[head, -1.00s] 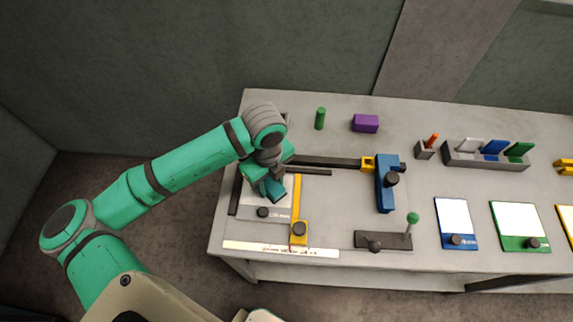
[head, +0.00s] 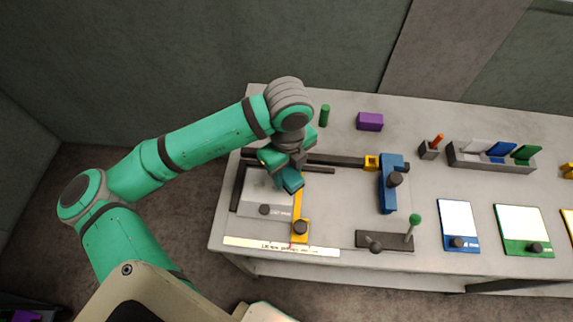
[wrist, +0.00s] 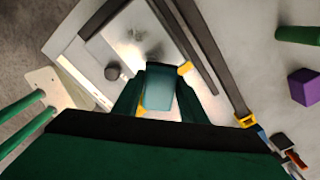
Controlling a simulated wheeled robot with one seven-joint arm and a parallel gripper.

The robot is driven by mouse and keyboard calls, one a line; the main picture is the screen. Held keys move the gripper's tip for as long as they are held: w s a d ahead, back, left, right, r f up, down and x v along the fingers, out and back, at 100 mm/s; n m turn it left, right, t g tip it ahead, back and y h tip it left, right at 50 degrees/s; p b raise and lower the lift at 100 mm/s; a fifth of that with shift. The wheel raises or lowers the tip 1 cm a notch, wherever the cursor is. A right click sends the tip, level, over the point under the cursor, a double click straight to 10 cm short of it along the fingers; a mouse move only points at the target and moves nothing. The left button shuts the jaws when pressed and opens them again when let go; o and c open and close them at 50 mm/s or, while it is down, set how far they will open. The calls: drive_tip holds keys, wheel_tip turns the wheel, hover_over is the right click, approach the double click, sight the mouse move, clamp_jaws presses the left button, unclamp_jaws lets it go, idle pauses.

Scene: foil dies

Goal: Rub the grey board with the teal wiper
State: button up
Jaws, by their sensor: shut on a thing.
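The grey board (head: 240,206) lies flat at the left end of the table, with a pale face and a dark round knob (head: 264,209) on its front strip. In the wrist view the board (wrist: 88,58) shows faint grey smudges on its pale face. My gripper (head: 286,168) is shut on the teal wiper (head: 290,182), over the right part of the board beside the yellow bar. The wiper also shows between the fingers in the wrist view (wrist: 158,92). I cannot tell whether its underside touches the board.
A yellow bar with a knob (head: 301,228) runs along the board's right side. Dark rails (head: 330,160) lie behind. A blue clamp (head: 388,195) and a green-tipped lever (head: 415,219) stand to the right. A purple block (head: 370,121) and green cylinder (head: 324,115) are at the back.

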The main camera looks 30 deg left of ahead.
drive_tip(key=shift+r, duration=1.35)
drive_tip(key=shift+w, duration=0.1)
